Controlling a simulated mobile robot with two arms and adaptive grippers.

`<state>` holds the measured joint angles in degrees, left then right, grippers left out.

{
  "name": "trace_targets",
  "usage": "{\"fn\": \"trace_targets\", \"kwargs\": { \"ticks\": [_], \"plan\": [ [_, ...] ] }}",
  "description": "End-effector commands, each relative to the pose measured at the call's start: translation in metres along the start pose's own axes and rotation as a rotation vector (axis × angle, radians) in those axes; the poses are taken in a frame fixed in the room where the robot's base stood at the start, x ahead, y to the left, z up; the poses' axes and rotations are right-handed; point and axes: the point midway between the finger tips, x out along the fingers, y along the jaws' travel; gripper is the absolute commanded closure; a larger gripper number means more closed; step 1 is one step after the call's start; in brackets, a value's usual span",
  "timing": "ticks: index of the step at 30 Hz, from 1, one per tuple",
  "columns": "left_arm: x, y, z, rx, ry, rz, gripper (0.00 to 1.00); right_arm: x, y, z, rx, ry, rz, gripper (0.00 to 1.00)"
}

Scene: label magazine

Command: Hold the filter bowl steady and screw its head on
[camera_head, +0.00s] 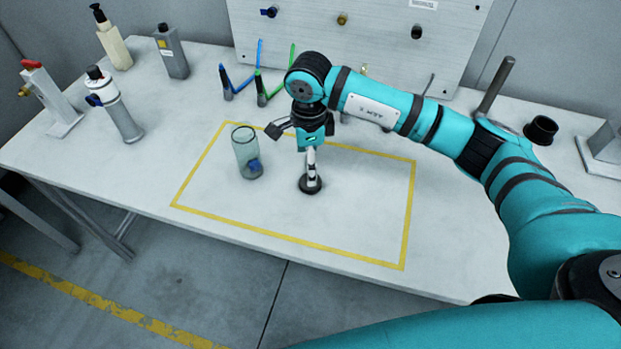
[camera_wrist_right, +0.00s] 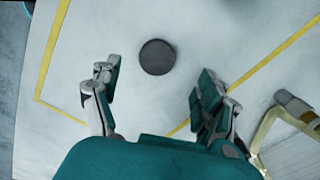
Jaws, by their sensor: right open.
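The filter bowl (camera_head: 245,146) is a clear, upright cylinder with a blue part near its base, inside the yellow outline on the table. A low dark round piece (camera_head: 311,185), which looks like the head, lies apart from the bowl, to its right. It shows as a dark disc in the right wrist view (camera_wrist_right: 157,57). My right gripper (camera_head: 294,147) is above the table between bowl and dark piece, open and empty. In the right wrist view its fingers (camera_wrist_right: 153,82) are spread, with the disc beyond them. My left gripper is not in view.
A grey cylindrical unit (camera_head: 119,114), a pump bottle (camera_head: 115,46) and a grey bottle (camera_head: 173,54) stand at the back left. A panel (camera_head: 385,40) rises behind. A black cup-like part (camera_head: 541,130) is at the right. The front of the yellow outline is clear.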

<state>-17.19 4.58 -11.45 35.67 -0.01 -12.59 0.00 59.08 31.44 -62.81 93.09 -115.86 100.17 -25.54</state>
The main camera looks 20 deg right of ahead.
Motion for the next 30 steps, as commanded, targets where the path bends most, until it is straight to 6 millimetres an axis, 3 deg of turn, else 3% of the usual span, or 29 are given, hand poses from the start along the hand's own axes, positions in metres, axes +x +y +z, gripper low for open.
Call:
{"fn": "trace_targets", "kwargs": {
  "ticks": [14, 24, 30],
  "plan": [
    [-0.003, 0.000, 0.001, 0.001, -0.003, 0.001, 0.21, 0.011, 0.001, 0.000, 0.000, 0.001, 0.001, 0.23],
    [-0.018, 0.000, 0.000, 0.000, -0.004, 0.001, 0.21, 0.055, 0.004, -0.002, 0.001, 0.001, 0.002, 0.23],
    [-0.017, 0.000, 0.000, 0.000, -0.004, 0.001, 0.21, 0.061, 0.004, -0.002, 0.000, 0.000, 0.000, 0.23]
  ]
}}
